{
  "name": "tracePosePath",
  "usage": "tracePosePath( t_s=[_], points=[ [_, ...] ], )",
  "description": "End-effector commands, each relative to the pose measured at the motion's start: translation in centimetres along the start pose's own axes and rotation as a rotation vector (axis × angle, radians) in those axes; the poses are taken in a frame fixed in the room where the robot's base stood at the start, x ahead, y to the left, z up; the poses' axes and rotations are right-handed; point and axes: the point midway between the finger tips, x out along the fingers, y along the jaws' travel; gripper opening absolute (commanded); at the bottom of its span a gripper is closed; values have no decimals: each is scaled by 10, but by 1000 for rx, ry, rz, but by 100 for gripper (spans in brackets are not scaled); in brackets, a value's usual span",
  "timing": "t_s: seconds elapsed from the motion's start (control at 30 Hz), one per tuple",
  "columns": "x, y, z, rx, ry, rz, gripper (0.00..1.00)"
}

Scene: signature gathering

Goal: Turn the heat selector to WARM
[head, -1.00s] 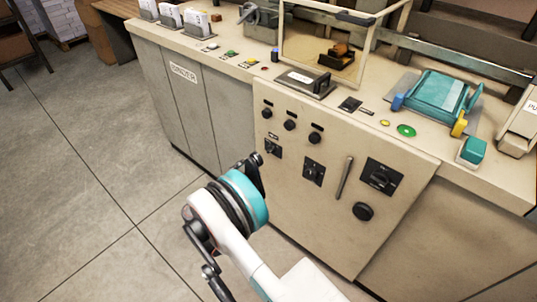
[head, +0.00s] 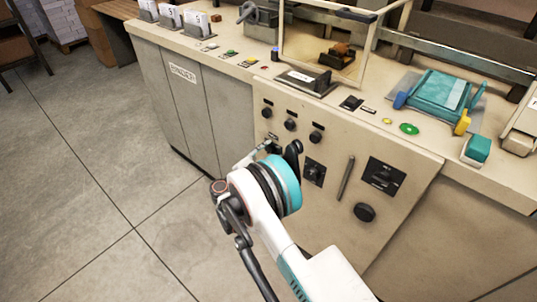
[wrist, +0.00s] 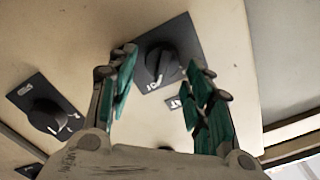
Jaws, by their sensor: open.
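The heat selector is a black rotary knob (wrist: 160,64) on a square black plate, in the upper middle of the wrist view. A small label beside it (wrist: 178,101) partly reads "AT". Pale lettering shows on the plate by the knob, but I cannot tell which setting it points to. My gripper (wrist: 160,85) is open, with its green-padded fingers on either side of the knob and no clear contact visible. In the head view my gripper (head: 268,148) reaches the front panel at the leftmost selector, mostly hidden by my wrist.
A second selector (wrist: 47,115) sits left in the wrist view. In the head view, the panel also has a middle selector (head: 314,172), a long handle (head: 345,178), a larger right switch (head: 384,176), a round knob (head: 364,212) and several small knobs above. Open floor lies left.

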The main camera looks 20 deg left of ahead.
Motion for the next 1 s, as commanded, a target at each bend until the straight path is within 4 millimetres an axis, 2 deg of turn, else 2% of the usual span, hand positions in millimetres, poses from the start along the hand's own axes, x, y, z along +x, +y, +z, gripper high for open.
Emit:
tracePosePath(
  t_s=[0.07, 0.23, 0.27, 0.67, 1.0],
  points=[
    [0, 0, 0, 0, 0, 0, 47],
    [0, 0, 0, 0, 0, 0, 10],
    [0, 0, 0, 0, 0, 0, 7],
    [0, 0, 0, -55, 0, 0, 7],
    [0, -3, 0, -297, 0, 1, 7]
  ],
)
